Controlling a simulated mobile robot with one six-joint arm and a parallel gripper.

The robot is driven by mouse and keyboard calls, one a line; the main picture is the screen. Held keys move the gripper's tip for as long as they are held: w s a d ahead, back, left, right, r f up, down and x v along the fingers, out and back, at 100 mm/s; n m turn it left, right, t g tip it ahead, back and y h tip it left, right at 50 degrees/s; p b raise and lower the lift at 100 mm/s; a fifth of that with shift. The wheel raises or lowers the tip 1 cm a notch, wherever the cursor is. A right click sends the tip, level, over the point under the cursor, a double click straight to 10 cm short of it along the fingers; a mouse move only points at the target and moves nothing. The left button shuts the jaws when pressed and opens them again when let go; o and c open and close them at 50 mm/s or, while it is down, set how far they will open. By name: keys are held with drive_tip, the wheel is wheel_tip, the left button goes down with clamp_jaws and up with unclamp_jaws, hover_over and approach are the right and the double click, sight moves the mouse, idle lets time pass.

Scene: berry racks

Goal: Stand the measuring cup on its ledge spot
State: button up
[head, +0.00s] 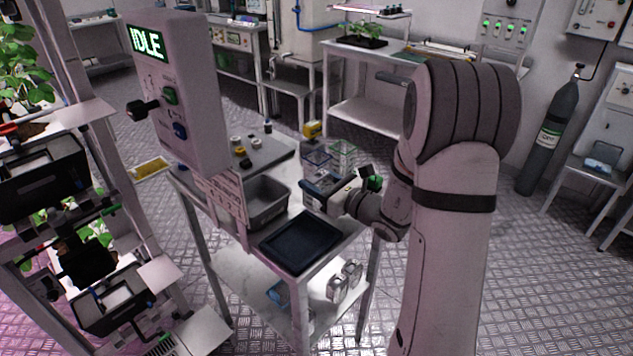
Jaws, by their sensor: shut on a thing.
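My gripper (312,189) is low over the cart's right side, between the grey bin and the clear boxes. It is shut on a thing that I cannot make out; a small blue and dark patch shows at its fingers. I cannot pick out the measuring cup for sure. The raised grey ledge (272,152) at the back of the cart carries several small yellow, white and dark items. I cannot tell which place on it is the cup's spot.
On the cart are a grey bin (266,203), a dark tray (300,243) and clear boxes with blue (318,158) and green (343,151) edges. An IDLE control box (176,90) stands at left, near a plant rack (75,165). Floor is open behind.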

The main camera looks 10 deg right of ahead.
drive_tip(key=shift+s+r, duration=0.1)
drive_tip(key=shift+r, duration=0.05)
drive_tip(key=shift+f, duration=0.2)
drive_tip(key=o, duration=1)
drive_tip(key=shift+o, duration=0.2)
drive_tip(key=shift+r, duration=0.1)
